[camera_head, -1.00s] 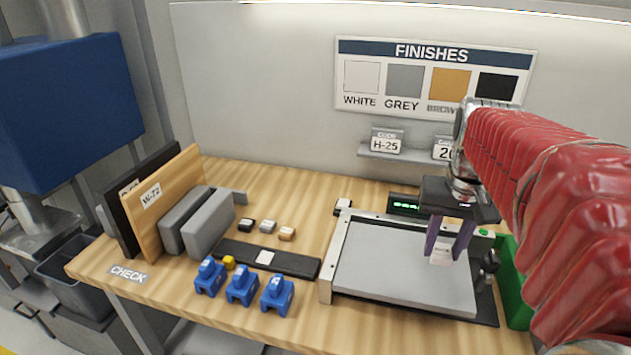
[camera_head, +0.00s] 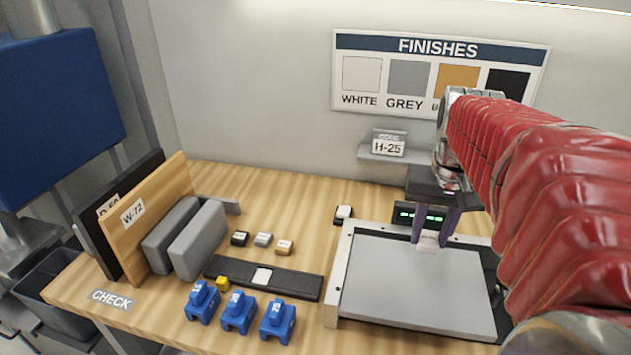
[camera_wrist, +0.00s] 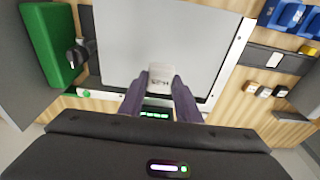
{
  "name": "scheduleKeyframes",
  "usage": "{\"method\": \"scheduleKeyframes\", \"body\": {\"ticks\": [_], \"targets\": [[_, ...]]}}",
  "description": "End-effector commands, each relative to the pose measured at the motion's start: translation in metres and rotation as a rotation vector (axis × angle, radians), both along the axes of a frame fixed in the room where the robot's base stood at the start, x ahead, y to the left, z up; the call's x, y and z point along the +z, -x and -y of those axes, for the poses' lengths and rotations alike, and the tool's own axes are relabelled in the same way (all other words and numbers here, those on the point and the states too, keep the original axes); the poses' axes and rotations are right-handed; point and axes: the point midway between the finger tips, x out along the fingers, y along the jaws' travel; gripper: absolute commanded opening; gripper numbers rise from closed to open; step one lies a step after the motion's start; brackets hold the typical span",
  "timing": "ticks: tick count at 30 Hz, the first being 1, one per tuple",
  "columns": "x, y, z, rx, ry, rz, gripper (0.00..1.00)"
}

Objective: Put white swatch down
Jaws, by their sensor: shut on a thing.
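My gripper (camera_head: 430,240) is shut on a small white swatch (camera_head: 428,241), a block with dark marking on its face. It holds the swatch near the back edge of the grey panel (camera_head: 410,290), in front of the green-lit display. Whether the swatch touches the panel cannot be told. In the wrist view the white swatch (camera_wrist: 160,79) sits between the purple fingertips, with the grey panel (camera_wrist: 170,35) behind it. Black (camera_head: 239,239), grey (camera_head: 263,240) and tan (camera_head: 284,247) swatches lie in a row on the bench to the left.
A dark strip with a white square (camera_head: 262,276) lies in front of the row. Several blue blocks (camera_head: 238,312) and a yellow piece (camera_head: 222,284) are at the front. Boards (camera_head: 150,215) stand at left. A green box (camera_wrist: 50,45) flanks the panel.

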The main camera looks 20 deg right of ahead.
Motion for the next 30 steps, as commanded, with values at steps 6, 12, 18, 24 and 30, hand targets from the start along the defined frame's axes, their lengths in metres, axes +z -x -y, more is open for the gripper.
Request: {"method": "scheduleKeyframes", "body": {"ticks": [6,12,18,24,30], "targets": [[-0.031,0.0,-0.002,0.005,-0.003,-0.004,0.09],[-0.057,-0.001,-0.002,0.006,-0.001,-0.002,0.09],[-0.06,-0.002,-0.002,0.007,-0.001,-0.001,0.09],[-0.062,-0.002,-0.002,0.007,-0.001,-0.001,0.09],[-0.084,-0.001,-0.003,0.008,-0.002,-0.003,0.09]]}}
